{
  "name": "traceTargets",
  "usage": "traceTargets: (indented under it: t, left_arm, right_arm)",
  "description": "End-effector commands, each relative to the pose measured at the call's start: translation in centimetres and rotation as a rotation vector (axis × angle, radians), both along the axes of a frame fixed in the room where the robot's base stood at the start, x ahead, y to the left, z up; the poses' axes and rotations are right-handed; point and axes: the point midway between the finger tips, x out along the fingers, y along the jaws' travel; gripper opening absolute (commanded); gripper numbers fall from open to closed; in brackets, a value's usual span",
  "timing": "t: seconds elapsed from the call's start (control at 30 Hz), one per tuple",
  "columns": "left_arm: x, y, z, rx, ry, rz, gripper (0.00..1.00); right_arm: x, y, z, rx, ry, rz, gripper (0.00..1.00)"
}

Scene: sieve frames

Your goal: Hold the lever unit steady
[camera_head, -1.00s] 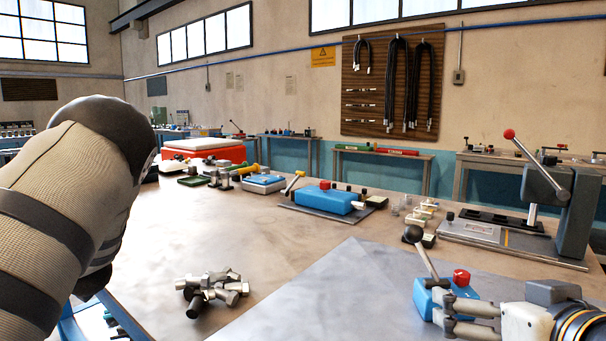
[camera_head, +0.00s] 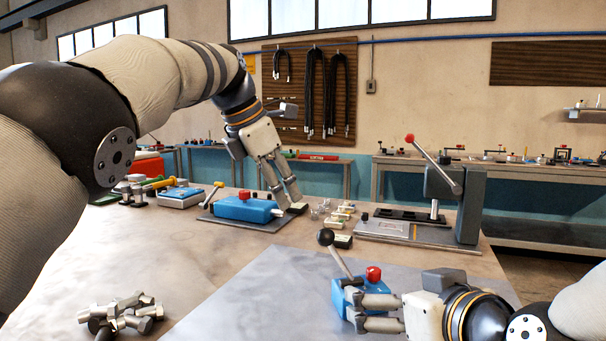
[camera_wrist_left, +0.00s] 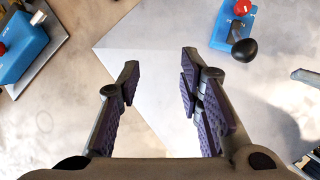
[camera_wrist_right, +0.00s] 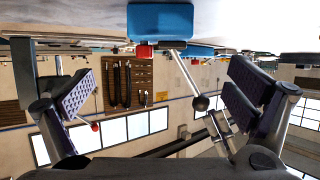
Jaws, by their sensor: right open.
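The lever unit (camera_head: 346,296) is a small blue box with a red button and a tilted, black-knobbed lever, standing on the grey sheet. My right gripper (camera_head: 362,312) is beside it, with its open fingers pointing at the box and partly covering it. In the right wrist view the blue box (camera_wrist_right: 160,20) lies ahead, between the spread fingers; contact cannot be told. My left gripper (camera_head: 289,201) hangs fingers down above the bench, left of and beyond the unit. In the left wrist view (camera_wrist_left: 155,85) it is open and empty, with the unit (camera_wrist_left: 233,28) at upper right.
A lever press (camera_head: 467,205) stands at the back right. Metal bolts (camera_head: 120,317) lie at front left. Small parts (camera_head: 340,212) lie mid-bench. The grey sheet (camera_head: 265,290) is mostly clear.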

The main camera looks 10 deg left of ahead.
Motion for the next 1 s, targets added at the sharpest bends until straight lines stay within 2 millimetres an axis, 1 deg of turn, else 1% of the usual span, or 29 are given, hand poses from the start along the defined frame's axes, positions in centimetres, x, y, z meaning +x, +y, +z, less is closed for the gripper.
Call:
traceTargets:
  t: [0.03,0.1,0.2,0.3,0.47,0.57,0.8,0.9,1.0]
  left_arm:
    - [-1.5,-1.9,1.1,-0.011,0.048,0.001,0.33]
    - [-3.7,-3.9,2.3,-0.018,0.124,0.019,0.33]
    - [-6.0,-5.4,3.4,-0.015,0.197,0.047,0.33]
    - [-7.1,-6.0,3.9,-0.012,0.230,0.063,0.33]
    - [-7.3,-6.0,3.9,-0.012,0.238,0.066,0.33]
    - [-7.3,-6.0,3.9,-0.012,0.238,0.066,0.33]
    - [-7.2,-6.0,3.9,-0.011,0.237,0.065,0.33]
    - [-7.2,-6.0,3.9,-0.012,0.236,0.065,0.33]
    - [-7.2,-6.0,3.9,-0.012,0.236,0.065,0.33]
  right_arm:
    - [0.0,0.0,0.0,0.000,0.000,0.000,0.98]
    - [0.0,0.0,0.0,0.000,0.000,0.000,0.98]
    - [0.0,0.0,0.0,0.000,0.000,0.000,0.98]
    - [0.0,0.0,0.0,0.000,0.001,0.000,0.98]
    - [0.5,0.2,-0.3,0.000,0.001,0.000,0.98]
    - [2.0,0.9,-1.0,-0.001,0.002,0.000,0.98]
    - [6.9,3.1,-3.3,0.000,0.001,0.000,0.98]
    - [8.5,3.8,-4.0,0.000,0.001,0.000,0.98]
    - [9.6,4.3,-4.4,0.000,0.000,-0.001,0.98]
